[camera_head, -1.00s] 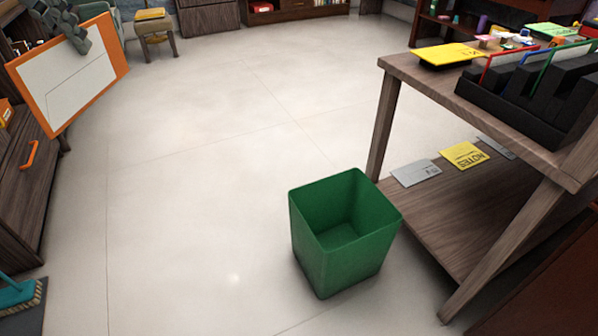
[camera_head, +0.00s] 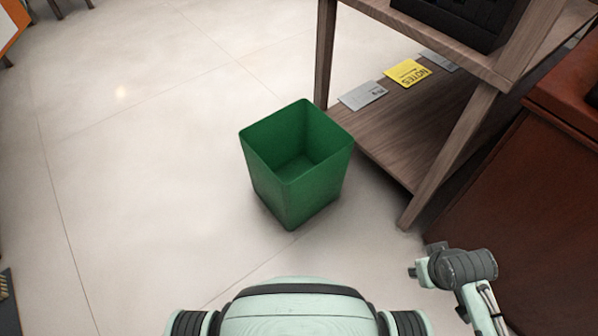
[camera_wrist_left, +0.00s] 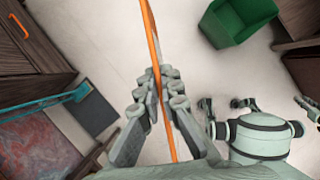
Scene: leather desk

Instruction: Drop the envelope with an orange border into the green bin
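The envelope (camera_head: 8,14) has a white face and an orange border. Only its corner shows at the top left edge of the head view. In the left wrist view it is seen edge-on as a thin orange strip (camera_wrist_left: 151,45). My left gripper (camera_wrist_left: 159,82) is shut on it, with the strip between the fingers. The green bin (camera_head: 297,165) stands upright on the floor at the middle of the head view, and its visible inside looks empty. The bin also shows at the top right of the left wrist view (camera_wrist_left: 236,20). Part of my right arm shows at the lower right; its gripper is not visible.
A wooden shelf table (camera_head: 400,150) stands right of the bin, close to it. Notes and grey envelopes lie on its lower shelf. A reddish-brown cabinet (camera_head: 520,190) is at the right. The pale floor (camera_head: 130,170) left of the bin is clear.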

